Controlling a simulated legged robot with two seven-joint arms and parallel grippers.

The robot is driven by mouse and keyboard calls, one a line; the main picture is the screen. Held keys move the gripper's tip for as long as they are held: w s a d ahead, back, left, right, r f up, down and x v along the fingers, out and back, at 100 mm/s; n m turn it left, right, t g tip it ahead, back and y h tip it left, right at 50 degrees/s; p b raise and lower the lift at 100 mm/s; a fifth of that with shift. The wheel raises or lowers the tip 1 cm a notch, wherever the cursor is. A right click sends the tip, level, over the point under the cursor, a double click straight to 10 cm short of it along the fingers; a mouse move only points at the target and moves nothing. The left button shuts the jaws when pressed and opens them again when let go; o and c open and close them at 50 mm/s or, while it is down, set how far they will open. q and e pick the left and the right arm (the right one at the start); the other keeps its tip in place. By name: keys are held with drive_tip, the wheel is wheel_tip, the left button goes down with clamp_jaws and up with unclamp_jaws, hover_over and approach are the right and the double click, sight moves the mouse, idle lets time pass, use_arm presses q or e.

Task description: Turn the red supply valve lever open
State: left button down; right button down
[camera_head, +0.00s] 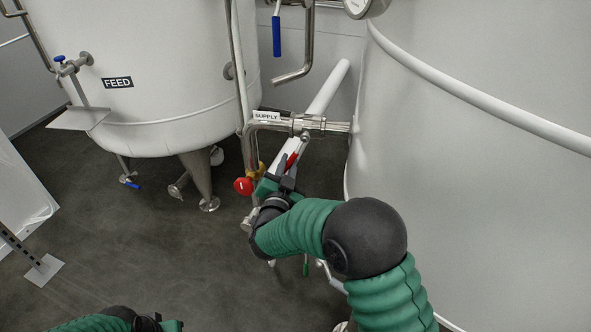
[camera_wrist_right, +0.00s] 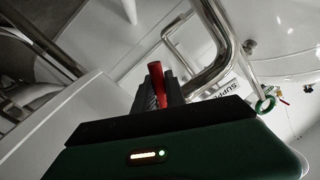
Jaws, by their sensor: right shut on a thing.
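The red supply valve lever (camera_head: 291,160) is below the SUPPLY label (camera_head: 267,115), on the pipework between the two tanks. My right gripper (camera_head: 284,168) is shut on this lever, and the arm hides part of the valve body. In the right wrist view the red lever (camera_wrist_right: 156,74) stands up between the dark fingers (camera_wrist_right: 159,95), and its lower part is hidden by them. My left gripper (camera_head: 150,323) shows only in part at the bottom edge, away from the valve, and its jaws cannot be made out.
A red round knob (camera_head: 243,186) sits just left of my right gripper. A steel supply pipe (camera_head: 325,126) runs to the large right tank (camera_head: 480,150). The FEED tank (camera_head: 150,60) stands at left. A blue-handled valve (camera_head: 277,36) hangs above. Dark floor (camera_head: 130,240) is open at left.

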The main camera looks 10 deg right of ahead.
drive_tip(key=shift+w+a+r+m+b, duration=0.3)
drive_tip(key=shift+a+r+m+b, duration=0.35)
drive_tip(key=shift+r+m, duration=1.05)
drive_tip(key=shift+w+a+r+m+b, duration=0.3)
drive_tip(key=shift+a+r+m+b, duration=0.35)
drive_tip(key=shift+m, duration=1.9)
drive_tip(key=shift+w+a+r+m+b, duration=0.4)
drive_tip(key=shift+a+r+m, duration=0.4)
drive_tip(key=shift+r+m, duration=1)
drive_tip(key=shift+s+f+m, duration=0.1)
drive_tip(key=shift+f+m, duration=0.25)
drive_tip(key=c, duration=1.4)
unclamp_jaws()
